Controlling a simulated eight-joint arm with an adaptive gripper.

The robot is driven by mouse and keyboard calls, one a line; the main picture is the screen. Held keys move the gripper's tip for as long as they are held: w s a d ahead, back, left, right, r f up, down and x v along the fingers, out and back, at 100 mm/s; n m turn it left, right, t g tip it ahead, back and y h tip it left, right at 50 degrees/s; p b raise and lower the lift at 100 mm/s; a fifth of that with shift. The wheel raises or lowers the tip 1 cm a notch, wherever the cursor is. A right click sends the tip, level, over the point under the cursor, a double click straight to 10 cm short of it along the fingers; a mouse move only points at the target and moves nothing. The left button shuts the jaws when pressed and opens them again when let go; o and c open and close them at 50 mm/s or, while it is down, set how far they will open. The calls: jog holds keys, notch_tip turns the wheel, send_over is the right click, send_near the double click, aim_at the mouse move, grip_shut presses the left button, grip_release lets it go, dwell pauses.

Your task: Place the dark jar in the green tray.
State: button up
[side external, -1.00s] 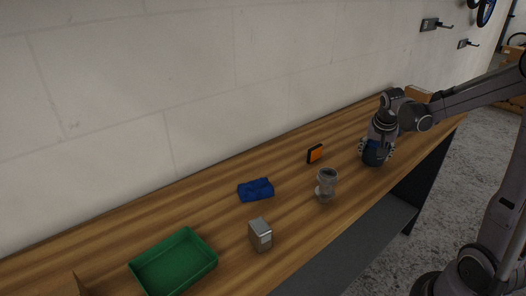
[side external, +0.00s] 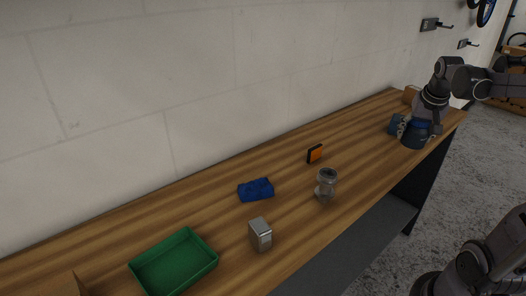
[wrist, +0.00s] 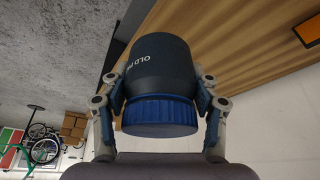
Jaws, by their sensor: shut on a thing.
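The dark jar (wrist: 160,65) has a ribbed blue lid (wrist: 160,115) and pale lettering. In the wrist view it sits between both fingers of my gripper (wrist: 160,100), with the lid towards my palm. In the side view my gripper (side external: 411,127) is shut on the jar (side external: 414,138) at the far right end of the bench. I cannot tell whether the jar's base touches the wood. The green tray (side external: 205,262) lies at the near left of the bench, far from my gripper, and looks empty.
On the wooden bench (side external: 340,225) between jar and tray are a glass jar (side external: 327,184), a grey metal box (side external: 260,235), a blue cloth-like item (side external: 256,190) and an orange-black box (side external: 315,154). A wall runs along the back.

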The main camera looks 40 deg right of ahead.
jog(key=w+a+n+t+y, duration=0.2)
jog(key=w+a+n, duration=0.4)
jog(key=w+a, duration=0.7)
jog(key=n+g+y, duration=0.1)
jog(key=n+y, duration=0.4)
jog(key=n, duration=0.9)
send_over(168, 267)
jog(key=s+d, duration=0.1)
jog(key=d, duration=0.1)
notch_tip(168, 267, down, 6)
jog(key=shift+a+f, duration=0.1)
jog(key=shift+a, duration=0.05)
jog(key=shift+a+f, duration=0.25)
jog(key=shift+f, duration=1.85)
jog(key=shift+f, duration=0.2)
